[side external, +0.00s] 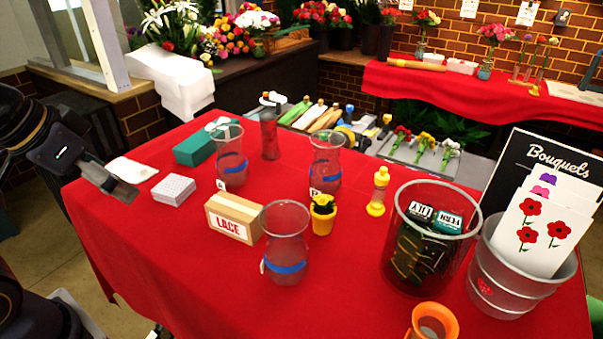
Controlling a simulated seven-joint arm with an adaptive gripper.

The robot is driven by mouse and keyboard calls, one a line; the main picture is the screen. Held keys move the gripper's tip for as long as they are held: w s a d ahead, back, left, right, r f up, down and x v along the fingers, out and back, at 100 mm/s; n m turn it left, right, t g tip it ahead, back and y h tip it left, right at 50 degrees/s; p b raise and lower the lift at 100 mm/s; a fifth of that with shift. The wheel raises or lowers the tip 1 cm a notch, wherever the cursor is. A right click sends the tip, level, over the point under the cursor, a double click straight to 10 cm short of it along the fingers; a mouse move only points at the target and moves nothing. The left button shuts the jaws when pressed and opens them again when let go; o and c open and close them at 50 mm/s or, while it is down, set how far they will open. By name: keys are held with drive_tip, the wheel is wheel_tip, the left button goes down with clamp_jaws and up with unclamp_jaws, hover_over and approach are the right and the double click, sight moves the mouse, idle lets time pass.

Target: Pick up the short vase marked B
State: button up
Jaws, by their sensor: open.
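Three clear glass vases with blue bands stand upright on the red table: a back-left vase (231,158), a back-middle vase (325,163) and a front vase (286,245). The two back ones carry small white tags low on their left sides, with marks too small to read surely. The front one's tag is turned edge-on. I cannot tell which vase is marked B. My gripper (122,188) is at the table's left edge, open and empty, left of all the vases and apart from them.
A LACE box (233,218) stands left of the front vase, a small yellow pot (322,215) to its right. A white patterned block (173,190) lies near my gripper. A clear bin (390,240) and a metal bucket (500,270) fill the right. The front-left tabletop is clear.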

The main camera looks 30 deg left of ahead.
drive_tip(key=w+d+r+m+t+h, duration=0.1)
drive_tip(key=w+d+r+m, duration=0.2)
drive_tip(key=w+r, duration=0.45)
drive_tip(key=w+d+r+m+t, duration=0.15)
drive_tip(key=w+d+r, duration=0.3)
drive_tip(key=w, duration=0.65)
drive_tip(key=m+g+h, duration=0.2)
drive_tip(key=g+h, duration=0.1)
hover_over(326, 166)
drive_tip(key=a, duration=0.2)
drive_tip(key=f, duration=1.8)
drive_tip(key=shift+w+f, duration=0.15)
drive_tip(key=shift+w, duration=0.15)
drive_tip(key=x, duration=0.5)
drive_tip(key=shift+w+a+f, duration=0.1)
drive_tip(key=shift+w+f, duration=0.15)
drive_tip(key=shift+w, duration=0.2)
